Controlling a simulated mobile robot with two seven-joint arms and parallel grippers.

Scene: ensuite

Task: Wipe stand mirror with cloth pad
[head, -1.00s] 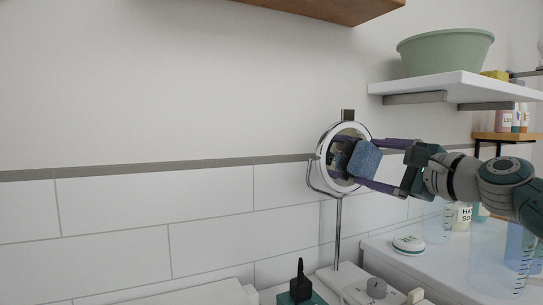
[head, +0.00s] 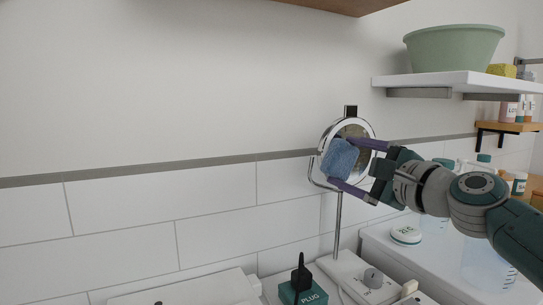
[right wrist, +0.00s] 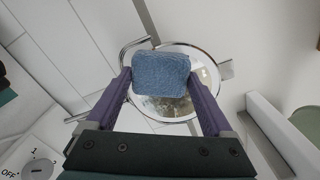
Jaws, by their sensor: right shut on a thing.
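The stand mirror (head: 358,133) is round with a chrome rim on a thin upright stand, in the head view right of centre. My right gripper (head: 340,160) is shut on the blue cloth pad (head: 341,157) and holds it in front of the mirror's lower left part. In the right wrist view the pad (right wrist: 161,75) sits between the two purple fingers, over the upper part of the mirror (right wrist: 165,106) in that picture. Whether the pad touches the glass I cannot tell. My left gripper is not in view.
A white shelf (head: 455,83) with a green basin (head: 453,47) juts out above right. Below, a green box marked PLUG (head: 303,293), a white unit with a dial (head: 355,277) and a round white-green item (head: 406,234) are near the stand. The wall at left is clear.

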